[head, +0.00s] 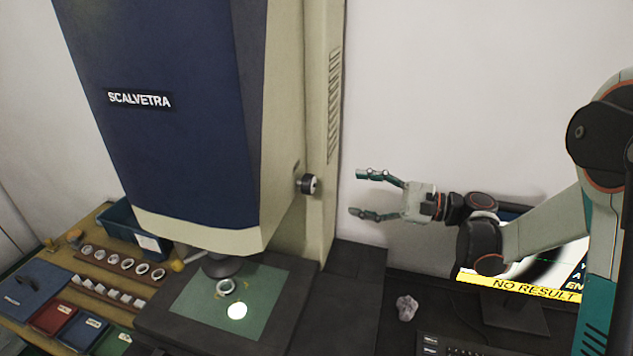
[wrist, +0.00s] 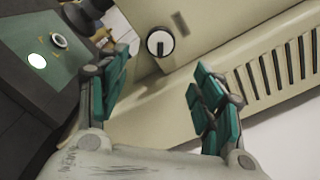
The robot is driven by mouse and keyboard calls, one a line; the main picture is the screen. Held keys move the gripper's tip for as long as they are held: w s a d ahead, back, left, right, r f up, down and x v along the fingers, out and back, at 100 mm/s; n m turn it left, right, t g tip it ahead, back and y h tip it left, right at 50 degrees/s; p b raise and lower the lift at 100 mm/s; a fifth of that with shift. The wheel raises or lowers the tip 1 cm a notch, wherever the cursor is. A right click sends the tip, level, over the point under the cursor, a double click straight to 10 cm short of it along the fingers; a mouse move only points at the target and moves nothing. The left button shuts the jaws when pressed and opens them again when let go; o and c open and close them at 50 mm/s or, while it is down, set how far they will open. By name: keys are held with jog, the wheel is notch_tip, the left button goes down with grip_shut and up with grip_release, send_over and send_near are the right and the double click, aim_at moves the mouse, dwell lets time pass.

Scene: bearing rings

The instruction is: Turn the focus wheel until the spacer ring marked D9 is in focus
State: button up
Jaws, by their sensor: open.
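The focus wheel (head: 308,184) is a small black knob with a pale face on the right side of the tall blue and cream machine. In the wrist view the wheel (wrist: 160,43) lies ahead, between and beyond my fingers. My gripper (head: 362,194) is open and empty, to the right of the wheel and apart from it. A ring (head: 226,286) sits on the green stage under the lens; its marking is too small to read. The monitor (head: 530,262) is partly hidden behind my arm; its yellow band reads "NO RESULT".
A wooden board with several rings (head: 122,264) and a blue bin (head: 122,222) stand left of the machine. A crumpled grey thing (head: 406,307) and a keyboard (head: 450,346) lie on the dark desk. The vented cream side panel (wrist: 270,65) is close to my right finger.

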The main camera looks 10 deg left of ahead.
aim_at(316, 186)
jog(key=a, duration=0.4)
jog(key=w+a, duration=0.1)
jog(key=a, duration=0.7)
jog(key=shift+w, duration=0.35)
jog(key=shift+c, duration=0.2)
jog(key=c, duration=1)
